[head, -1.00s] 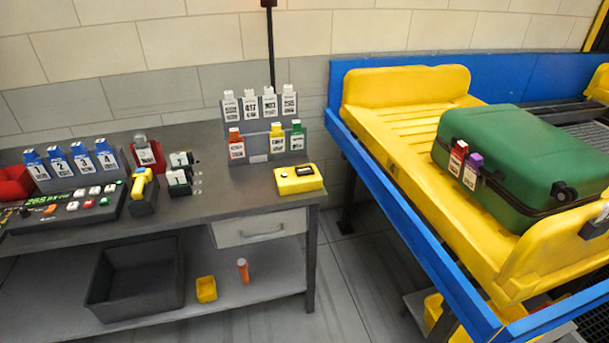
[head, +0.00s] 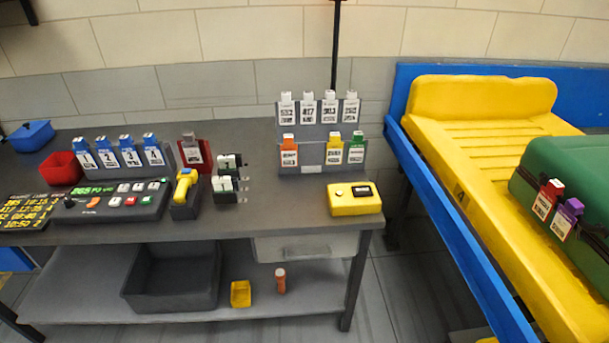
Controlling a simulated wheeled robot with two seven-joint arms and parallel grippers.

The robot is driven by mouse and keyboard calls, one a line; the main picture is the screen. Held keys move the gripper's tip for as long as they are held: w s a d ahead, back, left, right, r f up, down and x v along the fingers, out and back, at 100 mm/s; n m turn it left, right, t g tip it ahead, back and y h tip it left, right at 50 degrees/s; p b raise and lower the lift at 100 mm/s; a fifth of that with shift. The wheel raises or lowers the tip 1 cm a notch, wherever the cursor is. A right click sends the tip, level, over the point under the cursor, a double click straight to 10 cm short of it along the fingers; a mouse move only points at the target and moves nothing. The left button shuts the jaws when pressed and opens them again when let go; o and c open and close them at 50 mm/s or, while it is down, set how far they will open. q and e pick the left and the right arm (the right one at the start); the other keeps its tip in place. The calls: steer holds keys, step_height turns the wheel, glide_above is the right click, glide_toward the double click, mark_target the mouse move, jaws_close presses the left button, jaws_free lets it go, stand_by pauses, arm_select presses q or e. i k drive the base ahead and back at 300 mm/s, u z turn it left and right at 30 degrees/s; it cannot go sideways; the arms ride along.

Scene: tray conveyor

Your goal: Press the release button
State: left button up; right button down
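A dark control panel (head: 112,203) lies on the left part of the grey desk. It carries several small white, red and green buttons, an orange one, a dark knob and a green-lit display (head: 93,190). Which button is the release button cannot be read at this size. A yellow box (head: 354,200) with a small dark screen and a light round spot on its top lies near the desk's right end. Neither of my grippers shows in the head view.
The grey desk (head: 262,215) holds a yellow-handled scanner (head: 185,187), a red bin (head: 62,169) and racks of tags (head: 322,140). A green suitcase (head: 567,185) lies in a yellow tray (head: 482,98) on the blue-sided conveyor at right. Free desk surface lies before the tag rack.

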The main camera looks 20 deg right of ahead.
mark_target(359, 190)
steer(key=u, duration=0.2)
steer(key=i, duration=0.7)
steer(key=z, duration=0.65)
steer(key=i, duration=0.5)
steer(key=z, duration=0.55)
